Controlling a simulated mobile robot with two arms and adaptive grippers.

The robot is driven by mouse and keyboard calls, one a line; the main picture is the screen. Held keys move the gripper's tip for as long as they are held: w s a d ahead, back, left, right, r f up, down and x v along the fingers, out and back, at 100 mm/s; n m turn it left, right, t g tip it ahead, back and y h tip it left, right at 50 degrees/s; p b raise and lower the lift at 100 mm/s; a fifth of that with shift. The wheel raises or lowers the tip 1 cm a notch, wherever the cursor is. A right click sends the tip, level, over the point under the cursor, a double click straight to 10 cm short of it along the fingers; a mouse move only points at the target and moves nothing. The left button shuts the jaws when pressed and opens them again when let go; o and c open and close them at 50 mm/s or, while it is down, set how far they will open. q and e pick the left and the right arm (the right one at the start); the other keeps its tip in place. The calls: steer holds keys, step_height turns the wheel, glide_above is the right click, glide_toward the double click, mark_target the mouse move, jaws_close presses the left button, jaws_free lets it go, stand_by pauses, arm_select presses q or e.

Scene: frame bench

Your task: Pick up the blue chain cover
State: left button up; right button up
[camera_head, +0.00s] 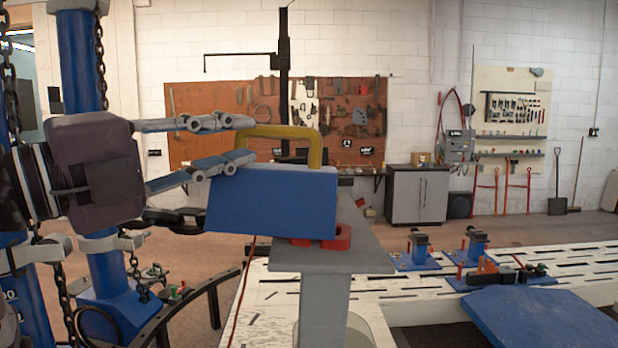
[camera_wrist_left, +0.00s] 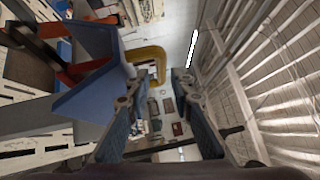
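The blue chain cover (camera_head: 275,203) is an angled blue piece near the middle of the head view, above a grey stand (camera_head: 335,262). A yellow handle (camera_head: 318,150) rises at its top. My left gripper (camera_head: 254,140) comes in from the left, with its fingers spread at the cover's upper left, near the handle's left end. In the left wrist view, the cover (camera_wrist_left: 88,88) lies left of the fingers (camera_wrist_left: 157,82), and the yellow handle (camera_wrist_left: 150,56) shows ahead, in the gap between them. I cannot tell whether the fingers touch anything. My right gripper is out of view.
A red part (camera_head: 325,240) sits under the cover on the stand. A chain (camera_head: 175,218) runs into the cover's left side. Blue posts with hanging chains stand at left. A slotted white bench (camera_head: 560,262) with blue fixtures extends right. A grey cabinet (camera_head: 418,195) stands behind.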

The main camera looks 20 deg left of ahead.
mark_target(268, 131)
arm_select(q)
steer(key=shift+s+r, duration=0.15)
steer(key=shift+s, duration=0.05)
steer(key=shift+p+x, duration=0.95)
steer(key=shift+x, duration=0.25)
steer(key=p+x, duration=0.2)
steer(key=x, duration=0.2)
steer(key=shift+w, duration=0.2)
steer(key=shift+w+d, duration=0.15)
steer(key=shift+w, duration=0.15)
steer(key=shift+s, duration=0.1)
steer(key=shift+c, duration=0.3)
steer(key=c, duration=0.5)
jaws_close()
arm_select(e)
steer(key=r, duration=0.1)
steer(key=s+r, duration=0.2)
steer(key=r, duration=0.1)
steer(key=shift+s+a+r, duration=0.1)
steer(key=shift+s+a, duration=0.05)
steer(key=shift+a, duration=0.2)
